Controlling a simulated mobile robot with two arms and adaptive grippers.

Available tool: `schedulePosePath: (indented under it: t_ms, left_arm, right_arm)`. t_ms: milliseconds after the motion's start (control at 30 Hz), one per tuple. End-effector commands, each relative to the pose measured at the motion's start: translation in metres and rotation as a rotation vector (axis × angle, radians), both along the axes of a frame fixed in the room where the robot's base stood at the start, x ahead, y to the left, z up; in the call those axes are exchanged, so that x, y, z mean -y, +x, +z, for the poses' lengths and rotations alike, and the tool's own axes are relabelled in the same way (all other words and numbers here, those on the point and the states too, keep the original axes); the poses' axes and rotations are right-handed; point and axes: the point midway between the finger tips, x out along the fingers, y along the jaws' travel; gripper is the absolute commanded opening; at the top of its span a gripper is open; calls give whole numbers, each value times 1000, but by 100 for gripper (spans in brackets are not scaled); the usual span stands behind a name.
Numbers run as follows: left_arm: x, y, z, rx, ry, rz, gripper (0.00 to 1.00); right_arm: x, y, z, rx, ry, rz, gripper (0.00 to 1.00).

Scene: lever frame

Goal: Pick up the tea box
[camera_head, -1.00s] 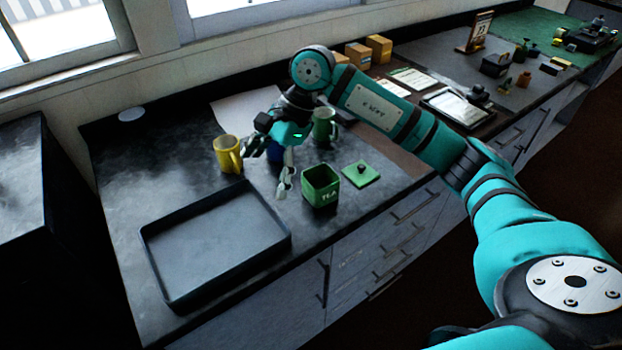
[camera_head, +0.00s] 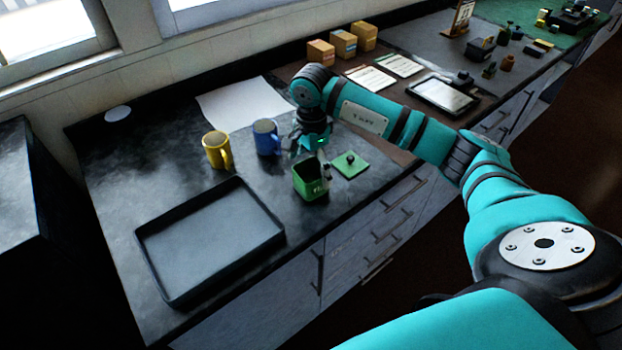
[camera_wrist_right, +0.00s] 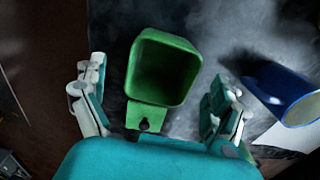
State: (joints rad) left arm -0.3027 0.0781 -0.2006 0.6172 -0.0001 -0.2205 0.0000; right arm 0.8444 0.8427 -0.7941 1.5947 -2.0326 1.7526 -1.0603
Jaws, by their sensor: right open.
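The tea box (camera_head: 311,186) is a green, open-topped square box with pale lettering on its front. It stands on the dark counter, and in the right wrist view the box (camera_wrist_right: 163,68) lies ahead between my spread fingers. Its green lid (camera_head: 350,164) with a dark knob lies flat behind it to the right; the lid also shows partly in the right wrist view (camera_wrist_right: 146,117). My right gripper (camera_head: 311,160) is open and empty, just above and behind the box. One finger overlaps the box's right side in the head view; I cannot tell if it touches. My left gripper is out of view.
A blue mug (camera_head: 266,138) and a yellow mug (camera_head: 216,150) stand left of the box. A dark empty tray (camera_head: 278,240) lies at front left. A pale sheet (camera_head: 232,104) lies behind the mugs. The counter's front edge is close to the box.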

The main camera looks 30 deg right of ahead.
Motion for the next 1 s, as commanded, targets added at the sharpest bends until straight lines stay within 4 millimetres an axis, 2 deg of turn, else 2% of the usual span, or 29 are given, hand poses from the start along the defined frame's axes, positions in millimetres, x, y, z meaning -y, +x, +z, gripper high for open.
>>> schedulePosePath:
  t_ms: [167, 300, 433, 700, 1000]
  left_arm:
    - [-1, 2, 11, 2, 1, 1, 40]
    - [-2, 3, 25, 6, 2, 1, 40]
    - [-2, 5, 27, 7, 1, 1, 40]
    - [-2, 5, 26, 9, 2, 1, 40]
    - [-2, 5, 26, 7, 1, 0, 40]
  right_arm:
    - [-1, 0, -12, -5, 2, 0, 98]
    - [-1, 0, -34, -6, 2, 0, 98]
    - [0, 1, -50, -2, 1, -1, 98]
    - [0, 1, -55, -1, 0, 0, 98]
    - [0, 1, -55, 0, 0, 0, 60]
